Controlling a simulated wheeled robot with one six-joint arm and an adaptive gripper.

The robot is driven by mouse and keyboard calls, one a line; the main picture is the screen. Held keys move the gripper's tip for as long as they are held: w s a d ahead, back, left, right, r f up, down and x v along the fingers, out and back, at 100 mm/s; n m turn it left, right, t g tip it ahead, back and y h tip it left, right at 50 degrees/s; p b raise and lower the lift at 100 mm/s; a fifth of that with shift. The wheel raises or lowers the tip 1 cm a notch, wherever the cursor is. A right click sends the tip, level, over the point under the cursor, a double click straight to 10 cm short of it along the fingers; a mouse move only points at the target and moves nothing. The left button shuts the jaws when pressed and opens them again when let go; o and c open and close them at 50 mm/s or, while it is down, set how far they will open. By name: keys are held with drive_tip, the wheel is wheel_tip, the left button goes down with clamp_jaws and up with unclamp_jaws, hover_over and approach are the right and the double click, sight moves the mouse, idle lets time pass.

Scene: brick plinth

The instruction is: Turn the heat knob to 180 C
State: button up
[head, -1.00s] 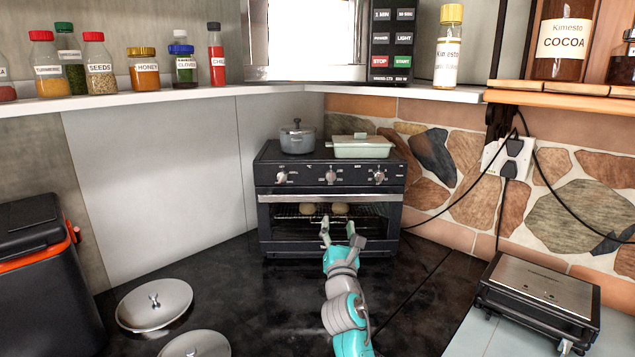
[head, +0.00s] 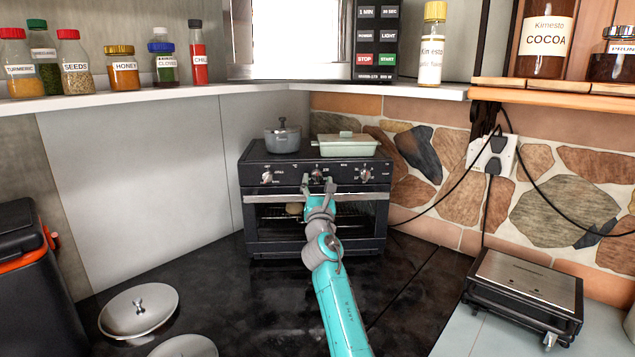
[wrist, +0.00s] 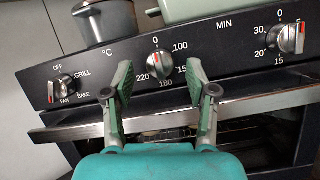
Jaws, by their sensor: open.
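The heat knob (wrist: 160,63) is the middle one on the black oven panel, with a °C scale from 0 through 100 and 180 to 220 around it. Its red mark is at the top, by the 0. In the head view the heat knob (head: 317,174) shows small, partly behind my fingers. My gripper (wrist: 158,76) is open, with one finger left and one right of the knob in the wrist view. I cannot tell whether either finger touches it. The gripper also shows in the head view (head: 318,184). The right finger covers part of the 150 marking.
A mode knob (wrist: 64,90) is left of the heat knob and a minute timer knob (wrist: 290,38) is right of it. The oven door handle (wrist: 257,103) runs below the panel. A grey pot (head: 283,138) and a green dish (head: 345,145) stand on the oven (head: 257,218).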

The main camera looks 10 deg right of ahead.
drive_tip(key=shift+w+d+r, duration=0.1)
drive_tip(key=shift+w+r, duration=0.15)
drive_tip(key=shift+w, duration=0.25)
clamp_jaws()
